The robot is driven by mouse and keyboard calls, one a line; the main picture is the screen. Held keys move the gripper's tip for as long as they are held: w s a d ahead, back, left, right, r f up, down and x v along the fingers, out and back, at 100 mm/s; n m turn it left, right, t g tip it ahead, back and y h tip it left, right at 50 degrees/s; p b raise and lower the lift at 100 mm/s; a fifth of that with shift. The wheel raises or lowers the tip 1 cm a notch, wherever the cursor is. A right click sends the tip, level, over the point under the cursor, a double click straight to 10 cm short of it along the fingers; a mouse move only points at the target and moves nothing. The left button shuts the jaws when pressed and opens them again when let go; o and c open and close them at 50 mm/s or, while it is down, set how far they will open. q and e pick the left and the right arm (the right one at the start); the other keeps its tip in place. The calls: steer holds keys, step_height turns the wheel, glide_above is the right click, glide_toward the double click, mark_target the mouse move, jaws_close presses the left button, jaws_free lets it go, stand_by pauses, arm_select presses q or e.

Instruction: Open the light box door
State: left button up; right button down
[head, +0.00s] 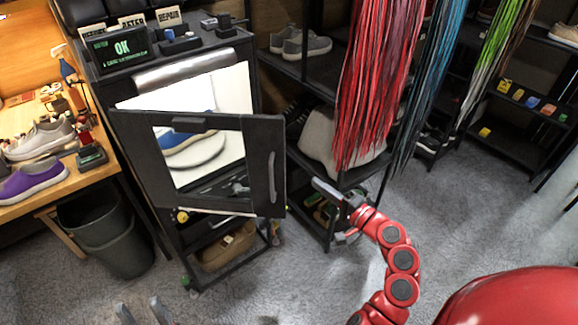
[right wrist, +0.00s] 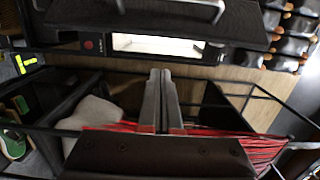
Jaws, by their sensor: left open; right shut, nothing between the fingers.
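The light box (head: 101,82) is a black cabinet with a bright white interior. Its black-framed door (head: 228,124) stands partly open, swung out at its right edge, with a vertical grey handle (head: 271,178) there. A blue shoe (head: 190,147) shows inside through the door's window. In the right wrist view the handle (right wrist: 190,8) is at the top edge. My right gripper (head: 318,186) is shut and empty, just right of the door and apart from the handle. Its closed fingers show in the right wrist view (right wrist: 162,75). My left gripper (head: 141,307) is open at the bottom edge, well below the door.
A black shelf rack with hanging red laces (head: 385,70) stands right of the box, close to my right gripper. A wooden bench with shoes (head: 40,138) and a dark bin (head: 107,235) are at left. Grey floor (head: 250,295) is open in front.

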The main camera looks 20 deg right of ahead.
steer(key=w+a+p, duration=0.4)
steer(key=w+a, duration=0.1)
steer(key=a, duration=0.1)
steer(key=shift+p, duration=0.3)
steer(key=shift+w+a+r, duration=0.1)
stand_by(0.5)
